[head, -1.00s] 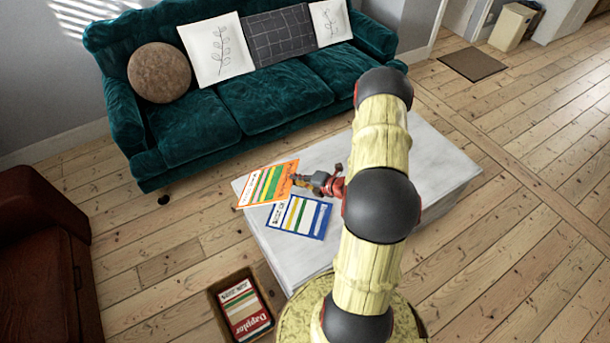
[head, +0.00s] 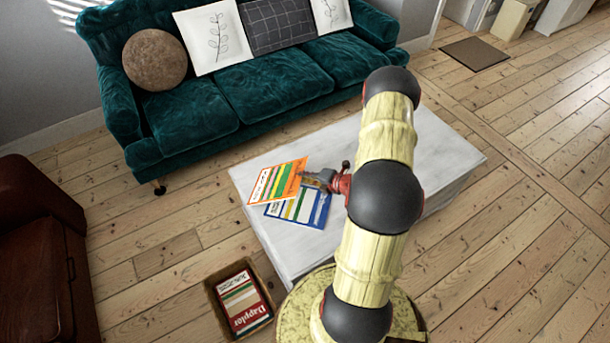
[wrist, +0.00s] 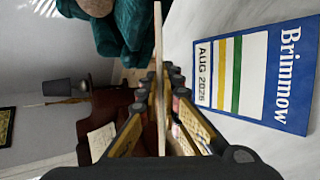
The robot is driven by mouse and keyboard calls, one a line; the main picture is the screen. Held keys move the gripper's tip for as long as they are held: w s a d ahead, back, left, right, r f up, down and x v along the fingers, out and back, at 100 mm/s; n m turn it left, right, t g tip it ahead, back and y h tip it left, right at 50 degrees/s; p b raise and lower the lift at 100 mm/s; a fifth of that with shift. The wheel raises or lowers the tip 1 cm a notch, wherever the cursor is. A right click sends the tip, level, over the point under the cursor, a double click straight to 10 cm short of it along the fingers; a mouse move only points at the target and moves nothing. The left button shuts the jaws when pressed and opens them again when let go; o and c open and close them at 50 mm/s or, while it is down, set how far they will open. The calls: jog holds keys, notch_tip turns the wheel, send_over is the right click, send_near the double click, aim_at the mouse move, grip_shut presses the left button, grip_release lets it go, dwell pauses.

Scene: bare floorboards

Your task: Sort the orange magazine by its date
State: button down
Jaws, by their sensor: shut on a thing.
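My gripper (head: 312,179) is shut on the right edge of the orange magazine (head: 275,181). The magazine has colored stripes, and its date is too small to read. It is held over the white table near its left end and overlaps the top of the blue magazine (head: 312,213) in the head view. In the wrist view the orange magazine (wrist: 158,50) shows edge-on between the fingers.
The white table (head: 450,155) is bare on its right. A brown box (head: 213,299) on the floor holds a red magazine (head: 246,315) titled "Dapplor". A teal sofa (head: 265,95) stands behind the table. A brown leather seat (head: 35,260) is at left.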

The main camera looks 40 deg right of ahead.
jog(key=shift+s+d+f+m+t+y+b, duration=0.2)
jog(key=shift+s+d+f+t+b, duration=0.25)
jog(key=shift+f+b, duration=1.6)
jog(key=shift+s+d+f+m+t+y+b, duration=0.2)
jog(key=shift+s+f+t+b, duration=0.45)
jog(key=shift+f+b, duration=1.4)
jog(key=shift+s+d+f+t+y+b, duration=0.2)
jog(key=shift+s+d+f+t+b, duration=0.3)
jog(key=shift+f+b, duration=1.55)
jog(key=shift+s+a+f, duration=0.1)
jog(key=shift+s+f, duration=0.05)
jog(key=c, duration=1.9)
grip_release()
jog(key=shift+s+d+r+p, duration=0.5)
jog(key=shift+s+d, duration=0.2)
jog(key=shift+s, duration=0.55)
jog(key=shift+s+d+r+p, duration=0.45)
jog(key=shift+s+d, duration=0.3)
jog(key=shift+s, duration=0.45)
jog(key=shift+s+d+r+p, duration=0.4)
jog(key=shift+s+d+p, duration=0.25)
jog(key=shift+s, duration=0.6)
